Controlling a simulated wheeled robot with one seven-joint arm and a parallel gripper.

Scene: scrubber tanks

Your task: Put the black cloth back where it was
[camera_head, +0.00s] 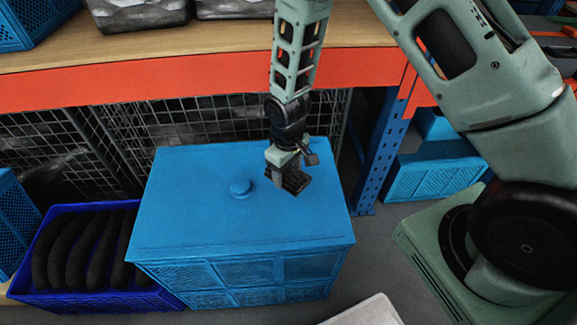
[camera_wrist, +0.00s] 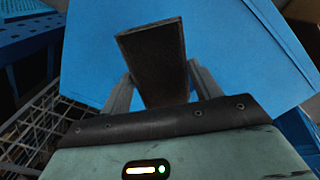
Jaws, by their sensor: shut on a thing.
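The black cloth (camera_head: 294,182) looks like a small, stiff, dark rectangular piece. My gripper (camera_head: 287,170) is shut on it, over the right half of the large blue box's top (camera_head: 200,215). In the wrist view the cloth (camera_wrist: 155,62) stands out between the two grey fingers (camera_wrist: 158,88), with the blue surface behind it. I cannot tell whether the cloth touches the box top or hangs just above it.
A dark blue crate (camera_head: 100,300) with several long black pieces stands at the left. A wooden shelf with an orange beam (camera_head: 180,83) runs behind, and a blue post (camera_head: 377,155) stands right.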

